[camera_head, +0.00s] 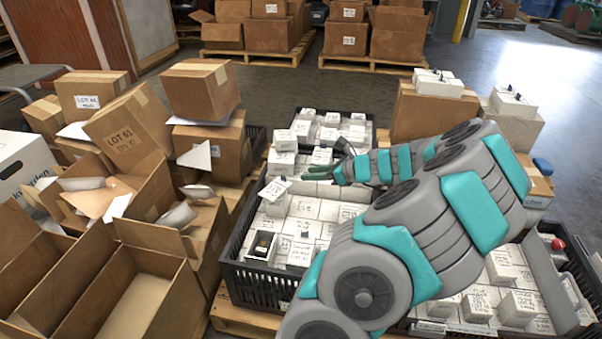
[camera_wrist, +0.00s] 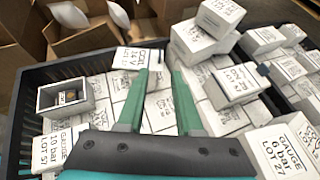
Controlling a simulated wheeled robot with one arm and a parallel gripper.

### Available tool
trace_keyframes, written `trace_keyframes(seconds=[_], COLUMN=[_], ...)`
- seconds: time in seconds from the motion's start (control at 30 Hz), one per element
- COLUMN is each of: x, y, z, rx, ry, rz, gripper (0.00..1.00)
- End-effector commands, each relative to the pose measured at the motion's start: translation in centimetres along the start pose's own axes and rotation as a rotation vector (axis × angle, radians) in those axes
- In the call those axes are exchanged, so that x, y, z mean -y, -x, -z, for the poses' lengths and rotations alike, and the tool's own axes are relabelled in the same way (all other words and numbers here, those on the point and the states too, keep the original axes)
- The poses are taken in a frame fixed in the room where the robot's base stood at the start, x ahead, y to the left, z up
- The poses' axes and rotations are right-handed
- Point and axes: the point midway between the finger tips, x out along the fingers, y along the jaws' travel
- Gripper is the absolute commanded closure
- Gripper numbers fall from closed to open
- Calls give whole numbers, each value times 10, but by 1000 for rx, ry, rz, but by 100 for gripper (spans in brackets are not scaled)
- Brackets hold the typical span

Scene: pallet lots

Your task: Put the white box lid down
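A flat white labelled piece that looks like the box lid (camera_head: 275,189) lies tilted on top of the white boxes. It also shows in the wrist view (camera_wrist: 138,58), just beyond my left fingertip; I cannot tell whether they touch. An open white box (camera_head: 262,244) with a dark item inside stands in the front left of the crate, and it shows at the left of the wrist view (camera_wrist: 70,98). My gripper (camera_wrist: 159,72) has its two green fingers apart, with nothing clearly held between them. In the head view my gripper (camera_head: 317,172) is right of the lid.
A black crate (camera_head: 262,286) is packed with labelled white boxes. A second crate of white boxes (camera_head: 505,300) is at right, partly behind my arm. Open cardboard boxes (camera_head: 130,290) crowd the left. Pallets with cartons (camera_head: 345,40) stand behind, with clear floor between.

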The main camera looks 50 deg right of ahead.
Motion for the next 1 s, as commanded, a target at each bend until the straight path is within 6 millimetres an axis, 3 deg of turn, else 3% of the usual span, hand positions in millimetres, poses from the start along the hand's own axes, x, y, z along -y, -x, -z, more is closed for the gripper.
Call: trace_keyframes(seconds=[0.13, 0.33, 0.47, 0.57, 0.7, 0.83, 1.0], x=[1, -2, -29, -80, -180, -269, -364], y=[13, 15, 0, -21, -44, -45, -23], z=[0, -1, -20, -49, -84, -95, -87], rx=[-1, -2, -15, -33, -61, -75, -82], ry=[-1, 6, 101, 276, 610, 912, 1296], rz=[2, -5, -69, -187, -407, -613, -864], gripper=[65, 65, 65, 65, 65, 65, 65])
